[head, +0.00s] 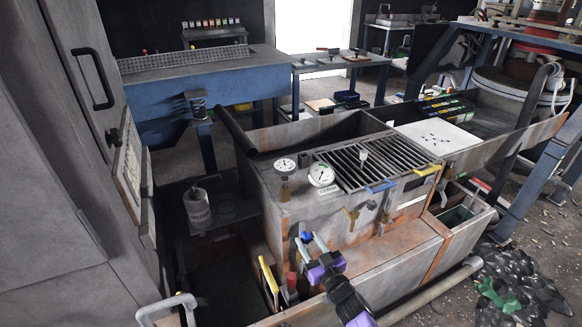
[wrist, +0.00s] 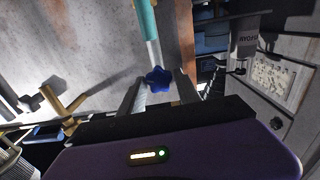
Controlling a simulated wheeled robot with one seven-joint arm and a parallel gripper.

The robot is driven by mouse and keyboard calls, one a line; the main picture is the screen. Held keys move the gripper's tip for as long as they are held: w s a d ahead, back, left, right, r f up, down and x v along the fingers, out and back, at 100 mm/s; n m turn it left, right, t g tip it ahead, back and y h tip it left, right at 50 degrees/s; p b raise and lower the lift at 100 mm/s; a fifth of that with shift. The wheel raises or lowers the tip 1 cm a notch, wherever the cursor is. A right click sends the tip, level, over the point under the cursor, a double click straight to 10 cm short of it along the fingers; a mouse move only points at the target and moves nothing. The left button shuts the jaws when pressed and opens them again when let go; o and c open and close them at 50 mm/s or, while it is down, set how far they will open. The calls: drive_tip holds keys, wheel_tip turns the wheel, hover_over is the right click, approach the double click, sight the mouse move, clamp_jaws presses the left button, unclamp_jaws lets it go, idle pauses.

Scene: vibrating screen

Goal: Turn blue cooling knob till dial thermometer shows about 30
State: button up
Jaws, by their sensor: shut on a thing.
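The blue cooling knob (wrist: 158,79) is star-shaped and sits between the two fingers of my gripper (wrist: 160,87) in the wrist view. My gripper is shut on it. In the head view the blue knob (head: 306,236) shows at the tips of my gripper (head: 312,242), low at the front of the grey metal tank (head: 312,221). Two round white dials stand on the tank top: a left dial (head: 285,165) and a right dial (head: 321,174) with a green-marked label below it. Which one is the thermometer I cannot tell, and their needles are too small to read.
Brass taps (head: 352,214) stick out of the tank front, right of my gripper. A red-capped part (head: 292,281) and a yellow-edged panel (head: 268,275) are close on the left. A dark slatted grate (head: 372,163) covers part of the tank top. Dark debris (head: 520,280) lies on the floor at right.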

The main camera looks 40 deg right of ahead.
drive_tip(key=shift+f, duration=0.1)
drive_tip(key=o, duration=0.9)
drive_tip(key=p+v, duration=0.2)
drive_tip(key=v, duration=0.4)
drive_tip(key=shift+p, duration=0.3)
drive_tip(key=shift+o, duration=1.2)
